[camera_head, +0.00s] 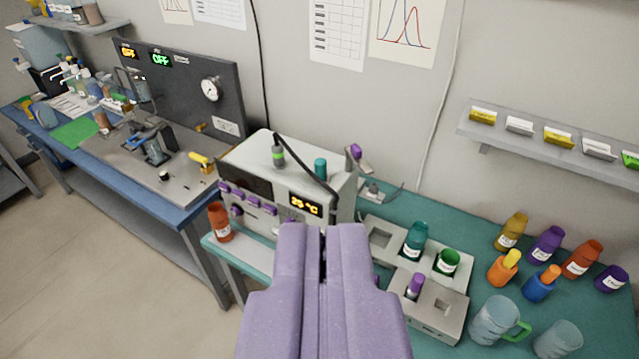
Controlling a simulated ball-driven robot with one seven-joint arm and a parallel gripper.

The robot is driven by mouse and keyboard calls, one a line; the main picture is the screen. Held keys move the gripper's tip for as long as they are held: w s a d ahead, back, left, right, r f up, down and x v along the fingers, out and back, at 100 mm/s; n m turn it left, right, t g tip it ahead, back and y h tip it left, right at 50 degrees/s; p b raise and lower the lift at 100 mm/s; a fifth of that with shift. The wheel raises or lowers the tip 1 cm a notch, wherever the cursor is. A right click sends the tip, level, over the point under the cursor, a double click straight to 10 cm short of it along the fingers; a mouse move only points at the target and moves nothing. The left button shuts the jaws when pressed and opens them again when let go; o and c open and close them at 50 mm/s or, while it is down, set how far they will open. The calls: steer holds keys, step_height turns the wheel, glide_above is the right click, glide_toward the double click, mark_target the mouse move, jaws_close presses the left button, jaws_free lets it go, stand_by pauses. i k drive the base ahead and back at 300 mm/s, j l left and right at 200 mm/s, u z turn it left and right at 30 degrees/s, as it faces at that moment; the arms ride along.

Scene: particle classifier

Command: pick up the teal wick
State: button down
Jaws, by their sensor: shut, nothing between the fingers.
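My gripper (324,232) has purple fingers, shut with nothing between them, at the lower middle in front of the grey-white instrument (262,192). A small teal cylinder (320,168) stands upright on top of the instrument, beyond my fingertips and apart from them; it may be the teal wick. A labelled teal bottle (416,234) stands in a light grey holder (452,307) right of my gripper. A purple-topped piece (415,284) stands in the same holder. My fingers hide part of the instrument's front and the holder's left edge.
A green-capped jar (447,262) sits in the holder. Several coloured bottles and two glass mugs (499,320) crowd the teal bench at right. An orange bottle (220,222) stands left of the instrument.

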mark_target(321, 164)
steer(key=i+u, duration=0.3)
steer(key=i, duration=0.65)
steer(key=i+l+u, duration=0.1)
steer(key=i+u, duration=0.25)
steer(key=i, duration=0.55)
